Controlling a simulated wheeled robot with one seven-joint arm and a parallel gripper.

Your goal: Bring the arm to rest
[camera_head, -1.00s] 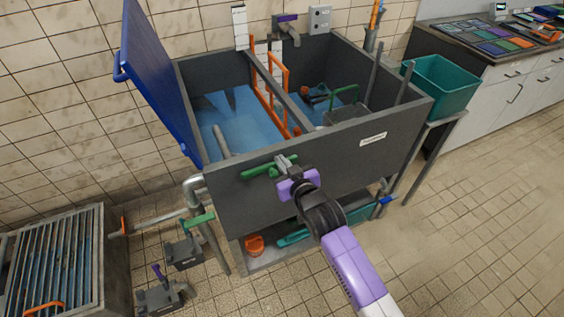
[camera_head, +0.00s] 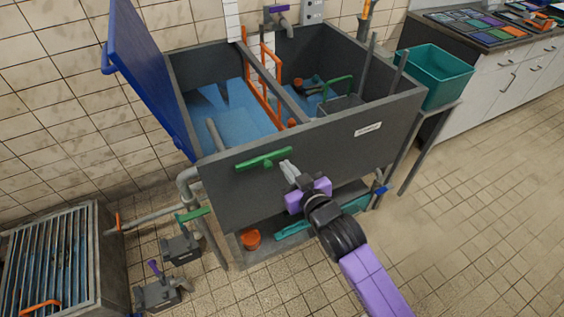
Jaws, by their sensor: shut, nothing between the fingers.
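My gripper (camera_head: 287,168) is shut and empty, in front of the near wall of the grey tank (camera_head: 230,205). Its grey fingers point up and left toward the wall, just right of and slightly below the green handle (camera_head: 263,160) mounted there. I see a small gap between the fingertips and the handle's right end. My arm reaches in from the lower right, with a black wrist and purple links.
The tank's blue lid (camera_head: 150,75) stands open at the left. A teal bin (camera_head: 433,80) sits on a stand at the right. A grated grey box (camera_head: 60,265) and pipe valves (camera_head: 180,248) are at the lower left. Tiled floor (camera_head: 490,220) at the right is clear.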

